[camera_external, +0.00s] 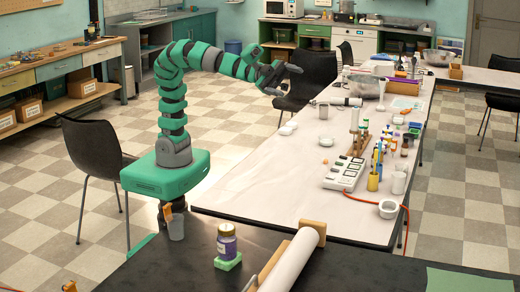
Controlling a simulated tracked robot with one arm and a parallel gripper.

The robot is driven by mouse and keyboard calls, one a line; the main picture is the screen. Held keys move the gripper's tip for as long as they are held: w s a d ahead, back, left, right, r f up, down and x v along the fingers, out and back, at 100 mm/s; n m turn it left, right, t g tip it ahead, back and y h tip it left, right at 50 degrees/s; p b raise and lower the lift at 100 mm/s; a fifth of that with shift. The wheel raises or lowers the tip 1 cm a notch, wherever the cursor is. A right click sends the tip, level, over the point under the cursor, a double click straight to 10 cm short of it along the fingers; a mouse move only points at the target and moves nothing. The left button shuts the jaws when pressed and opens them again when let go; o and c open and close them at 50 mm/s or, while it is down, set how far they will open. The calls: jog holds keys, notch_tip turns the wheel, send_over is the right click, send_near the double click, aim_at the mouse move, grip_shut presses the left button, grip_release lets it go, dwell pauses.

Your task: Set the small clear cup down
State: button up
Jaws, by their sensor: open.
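My gripper (284,80) is open, high above the floor beside the far left part of the pale table (250,190). I see nothing held between its fingers. A small translucent grey cup (176,229) with a brown item sticking up from it is at the left end of the dark front bench, close to my green base. Small pale dishes (288,128) sit near the pale table's left edge, and another (326,142) is farther right. They are too small to tell whether one is the clear cup.
A white power strip (344,177), a rack of small bottles, yellow holders (373,182) and a white mortar (388,209) crowd the table's right side. Its near left part is bare. Black chairs (310,78) stand close to the table. A purple-labelled jar (227,242) stands on the dark bench.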

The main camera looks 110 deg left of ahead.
jog(key=s+a+r+n+t+y, duration=0.25)
jog(key=a+r+n+y, duration=0.3)
jog(key=a+r, duration=0.35)
jog(key=s+a+r+n+t+y, duration=0.25)
jog(key=a+r+n+y, duration=0.3)
jog(key=a, duration=0.65)
jog(key=s+a+n+g, duration=0.4)
jog(key=s+a, duration=0.3)
jog(key=s, duration=0.5)
jog(key=shift+s+a+n+g, duration=0.2)
jog(key=shift+s+n+g, duration=0.1)
jog(key=shift+s+g, duration=0.1)
jog(key=shift+r+p, duration=1.05)
jog(key=shift+p, duration=0.1)
